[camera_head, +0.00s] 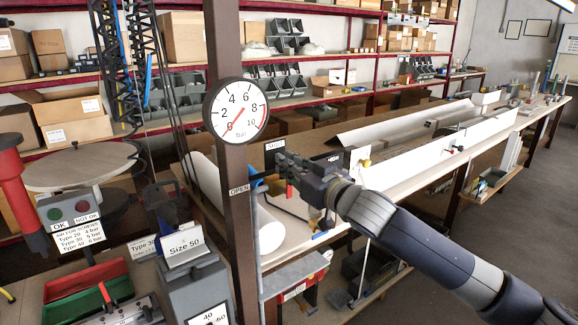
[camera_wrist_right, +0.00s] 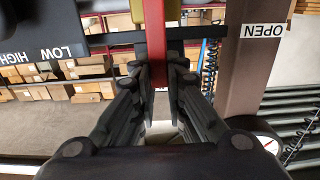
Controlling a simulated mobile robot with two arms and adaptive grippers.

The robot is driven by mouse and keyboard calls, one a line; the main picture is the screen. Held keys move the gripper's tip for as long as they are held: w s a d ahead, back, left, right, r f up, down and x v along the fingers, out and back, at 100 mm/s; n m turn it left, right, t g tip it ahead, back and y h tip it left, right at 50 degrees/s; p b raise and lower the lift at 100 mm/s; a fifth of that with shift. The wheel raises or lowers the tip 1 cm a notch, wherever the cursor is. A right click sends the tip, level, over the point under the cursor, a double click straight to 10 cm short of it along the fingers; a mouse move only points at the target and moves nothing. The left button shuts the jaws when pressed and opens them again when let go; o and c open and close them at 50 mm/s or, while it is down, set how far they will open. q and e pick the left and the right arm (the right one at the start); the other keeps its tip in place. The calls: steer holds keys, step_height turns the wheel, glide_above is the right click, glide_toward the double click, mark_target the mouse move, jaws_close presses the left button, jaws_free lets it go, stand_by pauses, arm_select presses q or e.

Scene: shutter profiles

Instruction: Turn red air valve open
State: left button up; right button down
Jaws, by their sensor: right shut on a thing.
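The red air valve handle (camera_wrist_right: 157,42) shows in the right wrist view as a flat red bar between my right gripper's (camera_wrist_right: 158,82) two fingers. The fingers are shut on it. In the head view my right gripper (camera_head: 284,162) reaches in from the right to just beside the brown post (camera_head: 238,215), and it hides most of the valve. An "OPEN" label (camera_head: 239,190) is on the post, left of the gripper. The round pressure gauge (camera_head: 236,110) above has its red needle pointing at about 0. My left gripper is not in view.
A workbench with long white profiles (camera_head: 440,150) runs back to the right. A grey "Size 50" box (camera_head: 190,285) and a green tray (camera_head: 90,305) stand at the lower left. Shelves with cardboard boxes (camera_head: 70,115) line the back. Bare floor (camera_head: 500,240) lies at the right.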

steer(key=shift+a, duration=0.1)
steer(key=n, duration=0.1)
steer(key=s+a+n+p, duration=0.1)
steer(key=n, duration=0.1)
steer(key=shift+s+a+f, duration=0.1)
steer(key=shift+a+f, duration=0.1)
steer(key=shift+a, duration=0.1)
steer(key=a+n, duration=0.1)
steer(key=n, duration=0.1)
steer(key=s+f+n+p, duration=0.1)
steer(key=n, duration=0.1)
steer(key=shift+a+f, duration=0.15)
steer(key=shift+a, duration=0.25)
steer(key=shift+f, duration=0.1)
steer(key=c, duration=1.8)
jaws_free()
steer(key=shift+o, duration=1)
steer(key=shift+s+d+r, duration=0.15)
steer(key=shift+s+r, duration=0.05)
